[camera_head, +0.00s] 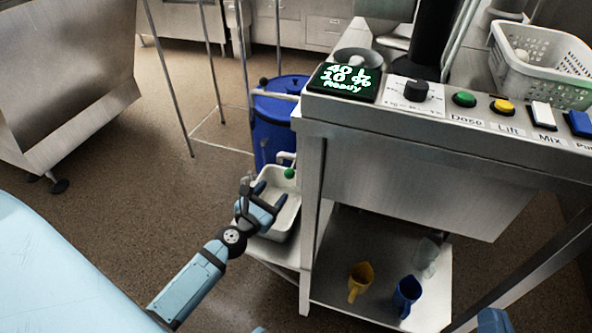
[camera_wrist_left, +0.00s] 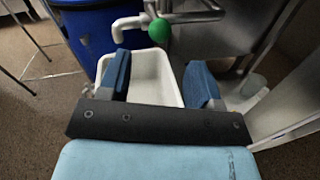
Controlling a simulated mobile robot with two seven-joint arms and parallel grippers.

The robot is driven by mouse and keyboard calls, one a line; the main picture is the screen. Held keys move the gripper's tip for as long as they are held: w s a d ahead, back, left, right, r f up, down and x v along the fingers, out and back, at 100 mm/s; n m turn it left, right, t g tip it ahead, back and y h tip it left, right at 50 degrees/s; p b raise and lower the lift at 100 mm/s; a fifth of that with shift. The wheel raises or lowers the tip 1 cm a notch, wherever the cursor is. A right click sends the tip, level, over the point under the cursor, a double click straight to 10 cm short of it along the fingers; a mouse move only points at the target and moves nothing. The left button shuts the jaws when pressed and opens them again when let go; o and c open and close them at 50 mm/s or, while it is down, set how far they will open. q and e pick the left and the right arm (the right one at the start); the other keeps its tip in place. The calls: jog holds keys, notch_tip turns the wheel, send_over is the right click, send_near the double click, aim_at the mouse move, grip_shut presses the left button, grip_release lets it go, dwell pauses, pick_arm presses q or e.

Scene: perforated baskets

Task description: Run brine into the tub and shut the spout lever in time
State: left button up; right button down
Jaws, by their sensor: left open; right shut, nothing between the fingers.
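The white tub (camera_head: 292,212) stands on a low shelf at the left side of the steel machine, and it also shows in the wrist view (camera_wrist_left: 178,90). I see no brine or stream in it. The white spout (camera_wrist_left: 128,28) points down over the tub's far left part. The spout lever's green ball (camera_head: 289,173) is just beyond my gripper and shows near the top of the wrist view (camera_wrist_left: 160,30). My left gripper (camera_head: 268,196) is open and empty above the tub, its fingers apart on either side of the ball's line, not touching it.
A blue barrel (camera_head: 273,120) stands behind the tub. A perforated basket (camera_head: 545,80) is at right.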

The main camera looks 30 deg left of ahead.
aim_at(288, 174)
pick_arm(q)
jog(key=w, duration=0.9)
jog(key=shift+w+a+p, duration=0.2)
jog(key=shift+w+p, duration=0.15)
jog(key=shift+w, duration=0.55)
pick_arm(e)
jog(key=shift+w+d+f+g+h, duration=0.1)
jog(key=shift+d+f+g+h, duration=0.15)
jog(key=shift+f, duration=0.25)
jog(key=shift+d+f+g+h, duration=0.1)
jog(key=shift+f+g+h, duration=0.15)
jog(key=shift+f, duration=0.25)
pick_arm(q)
grip_shut()
